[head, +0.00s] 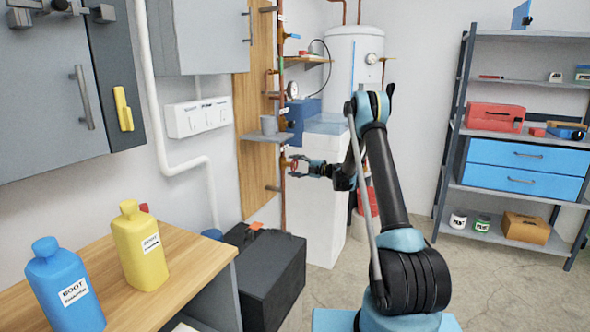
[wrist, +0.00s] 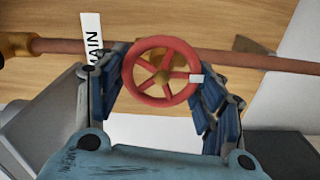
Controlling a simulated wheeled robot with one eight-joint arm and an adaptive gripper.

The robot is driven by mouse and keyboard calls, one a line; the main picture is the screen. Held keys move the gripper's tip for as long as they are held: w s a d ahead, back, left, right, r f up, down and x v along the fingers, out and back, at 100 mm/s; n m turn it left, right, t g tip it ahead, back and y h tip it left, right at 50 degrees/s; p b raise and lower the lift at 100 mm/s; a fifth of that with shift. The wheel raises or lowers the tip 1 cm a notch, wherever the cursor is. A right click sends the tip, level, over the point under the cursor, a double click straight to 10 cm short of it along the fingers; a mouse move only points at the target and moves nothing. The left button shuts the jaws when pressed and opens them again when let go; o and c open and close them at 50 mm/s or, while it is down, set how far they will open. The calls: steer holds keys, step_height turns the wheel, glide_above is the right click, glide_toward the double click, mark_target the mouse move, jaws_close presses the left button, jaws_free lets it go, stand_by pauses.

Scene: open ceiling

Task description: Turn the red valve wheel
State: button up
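The red valve wheel (wrist: 161,70) has spokes and a brass hub, and sits on a copper pipe (wrist: 80,45) against a wooden board. A white tag reading "MAIN" (wrist: 92,40) hangs beside it on the left. In the wrist view my gripper (wrist: 160,85) has its two fingers apart, one on each side of the wheel. The right finger is at or very near the rim; I cannot tell whether either finger touches. In the head view my gripper (head: 299,166) is at the vertical pipe, and the wheel (head: 293,166) shows small and partly hidden between the fingers.
A small grey shelf (head: 266,137) juts out above my gripper. A black toolbox (head: 265,275) is on the floor below. Clear floor lies toward the metal shelving (head: 515,190).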

steer(key=o, duration=0.4)
steer(key=shift+s+a+f, duration=0.1)
steer(key=shift+f, duration=0.1)
steer(key=shift+o, duration=0.2)
steer(key=shift+r, duration=0.1)
steer(key=v, duration=1.2)
